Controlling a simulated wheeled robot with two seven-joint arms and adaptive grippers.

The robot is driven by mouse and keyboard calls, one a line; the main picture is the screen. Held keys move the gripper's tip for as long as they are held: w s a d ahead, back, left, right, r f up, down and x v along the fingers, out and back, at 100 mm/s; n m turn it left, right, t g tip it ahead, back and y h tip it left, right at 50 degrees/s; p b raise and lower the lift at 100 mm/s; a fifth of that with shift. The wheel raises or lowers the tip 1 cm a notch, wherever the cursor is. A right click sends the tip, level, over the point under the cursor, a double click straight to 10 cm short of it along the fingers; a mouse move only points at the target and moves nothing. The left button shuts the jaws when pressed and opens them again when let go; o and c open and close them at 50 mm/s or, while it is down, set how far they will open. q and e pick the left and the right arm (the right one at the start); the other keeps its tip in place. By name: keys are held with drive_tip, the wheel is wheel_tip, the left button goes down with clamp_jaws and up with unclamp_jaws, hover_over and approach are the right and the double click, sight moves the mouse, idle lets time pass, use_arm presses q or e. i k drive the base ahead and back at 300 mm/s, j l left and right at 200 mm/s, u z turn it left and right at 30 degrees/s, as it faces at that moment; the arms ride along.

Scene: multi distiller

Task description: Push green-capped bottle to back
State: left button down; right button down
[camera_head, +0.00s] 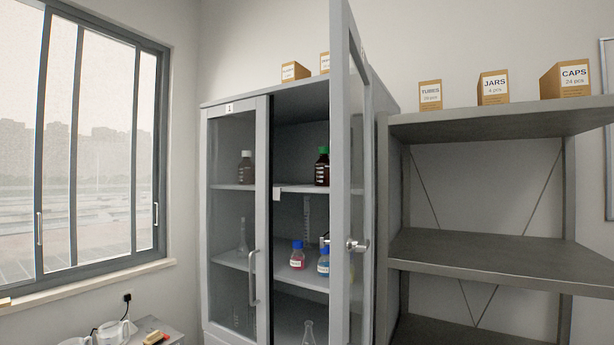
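The green-capped bottle (322,168) is dark brown-red and stands upright on the upper shelf (290,188) of the grey cabinet, near the shelf's front edge. The open right door's edge is close beside it on the right in the picture. Neither of my grippers shows in the head view, so I cannot see whether they are open or shut.
The cabinet's left glass door (236,230) is shut; the right door (353,200) stands open toward me. A white-capped bottle (246,167) stands behind the left door. Blue-capped bottles (297,256) stand one shelf lower. A grey open rack (490,252) is at the right.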

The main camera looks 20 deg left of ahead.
sight(321, 166)
drive_tip(key=j+z, duration=0.15)
drive_tip(key=j, duration=0.9)
drive_tip(key=i+j+z, duration=0.1)
drive_tip(key=j, duration=0.45)
drive_tip(key=i+j, duration=0.15)
drive_tip(key=j, duration=0.4)
drive_tip(key=i+j+z, duration=0.15)
drive_tip(key=j, duration=0.45)
drive_tip(key=j+z, duration=0.1)
drive_tip(key=j, duration=0.45)
